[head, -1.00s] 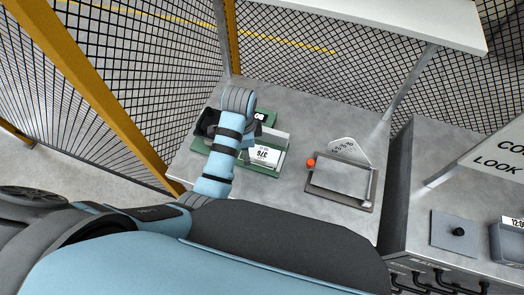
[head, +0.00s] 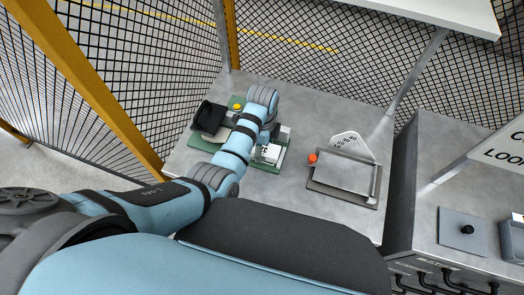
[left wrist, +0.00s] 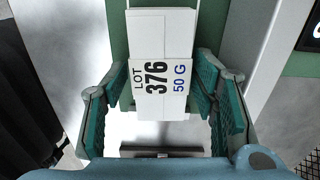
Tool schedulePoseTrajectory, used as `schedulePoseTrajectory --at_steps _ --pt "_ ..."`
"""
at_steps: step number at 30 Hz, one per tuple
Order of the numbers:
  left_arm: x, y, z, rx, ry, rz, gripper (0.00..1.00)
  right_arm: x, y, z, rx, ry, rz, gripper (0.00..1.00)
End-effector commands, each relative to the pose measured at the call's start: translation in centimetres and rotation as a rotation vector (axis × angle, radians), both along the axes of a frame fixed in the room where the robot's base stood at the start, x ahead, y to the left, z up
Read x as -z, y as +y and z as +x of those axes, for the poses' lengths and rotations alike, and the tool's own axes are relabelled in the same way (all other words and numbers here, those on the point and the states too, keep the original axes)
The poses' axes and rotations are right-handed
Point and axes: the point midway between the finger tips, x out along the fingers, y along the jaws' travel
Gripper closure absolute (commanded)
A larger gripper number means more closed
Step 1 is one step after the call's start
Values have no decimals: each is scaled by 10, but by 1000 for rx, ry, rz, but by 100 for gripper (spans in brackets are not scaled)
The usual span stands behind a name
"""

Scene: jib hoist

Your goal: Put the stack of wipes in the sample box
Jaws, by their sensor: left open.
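A white block or box with a label reading LOT 376 50 G (left wrist: 161,76) lies below my left gripper in the left wrist view. The white labelled thing (head: 268,154) also shows in the head view on the green base, partly behind my arm. My left gripper (left wrist: 163,88) is open, with one teal-padded finger on each side of it. I cannot tell whether the fingers touch it. In the head view the fingers are mostly hidden by the arm. I cannot tell for certain which thing is the sample box and which the stack of wipes. My right gripper is not in view.
A black angular object (head: 208,118) and a yellow knob (head: 238,106) stand at the green base (head: 202,143). A flat metal plate device with an orange knob (head: 312,158) lies to the right. Mesh fencing bounds the table. A grey cabinet stands further right.

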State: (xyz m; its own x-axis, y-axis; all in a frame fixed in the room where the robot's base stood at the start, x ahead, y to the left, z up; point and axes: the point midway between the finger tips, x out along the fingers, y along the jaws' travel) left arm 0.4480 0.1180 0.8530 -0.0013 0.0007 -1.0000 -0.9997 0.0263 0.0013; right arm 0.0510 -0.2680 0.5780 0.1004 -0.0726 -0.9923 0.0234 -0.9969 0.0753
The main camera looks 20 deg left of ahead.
Motion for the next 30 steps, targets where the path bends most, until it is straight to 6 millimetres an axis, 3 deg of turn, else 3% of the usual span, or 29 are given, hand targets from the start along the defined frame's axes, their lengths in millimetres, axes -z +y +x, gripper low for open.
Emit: schedulePoseTrajectory --at_steps 5,13,20,27,30 --pt "-1 0 0 0 -1 0 50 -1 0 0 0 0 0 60" --pt "-2 0 0 0 -1 -1 91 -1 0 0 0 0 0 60" --pt "-9 -1 1 0 -3 -1 91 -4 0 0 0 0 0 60" --pt "-68 -1 2 0 -6 -2 91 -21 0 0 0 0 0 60" --pt "-83 0 1 -1 -5 -1 91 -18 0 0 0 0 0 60"
